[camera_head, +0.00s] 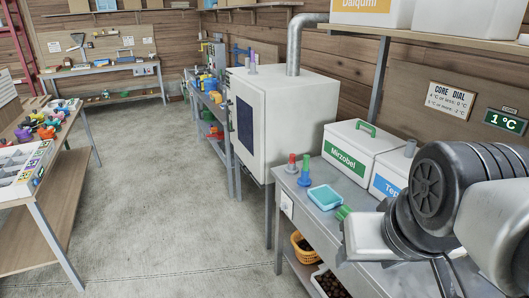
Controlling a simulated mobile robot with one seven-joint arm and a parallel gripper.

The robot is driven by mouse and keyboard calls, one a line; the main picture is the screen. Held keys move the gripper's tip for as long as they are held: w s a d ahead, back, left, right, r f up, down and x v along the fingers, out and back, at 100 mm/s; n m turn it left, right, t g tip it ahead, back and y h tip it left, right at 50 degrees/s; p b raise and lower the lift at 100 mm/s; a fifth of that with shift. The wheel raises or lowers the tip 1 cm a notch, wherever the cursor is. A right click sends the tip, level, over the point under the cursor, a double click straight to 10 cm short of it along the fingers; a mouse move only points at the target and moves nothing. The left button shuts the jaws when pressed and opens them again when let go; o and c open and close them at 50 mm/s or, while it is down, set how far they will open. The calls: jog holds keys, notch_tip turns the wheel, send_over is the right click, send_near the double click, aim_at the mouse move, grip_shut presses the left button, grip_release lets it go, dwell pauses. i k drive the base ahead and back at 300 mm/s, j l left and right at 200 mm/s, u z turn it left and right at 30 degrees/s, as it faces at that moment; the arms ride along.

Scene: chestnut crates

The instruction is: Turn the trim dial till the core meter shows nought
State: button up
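My arm covers the right foreground. Its pale end part, my gripper (366,238), is over the bench's front right; its fingers cannot be made out. What lies behind the arm is hidden.
The metal bench (318,199) holds a Mirzobel box (363,150), a blue-labelled box (389,180), a teal tray (325,197) and red, green and blue pegs. A white cabinet (300,120) with a pipe stands behind. The concrete floor (170,200) is clear at centre left.

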aim_at(283, 205)
jog(key=u, duration=0.15)
jog(key=i+j, duration=0.35)
jog(key=i, duration=0.15)
jog(key=i+j, duration=0.35)
jog(key=i, duration=0.15)
jog(key=i+j, duration=0.3)
jog(key=i, duration=0.2)
jog(key=i+j, duration=0.35)
jog(key=i, duration=0.15)
jog(key=u, duration=0.05)
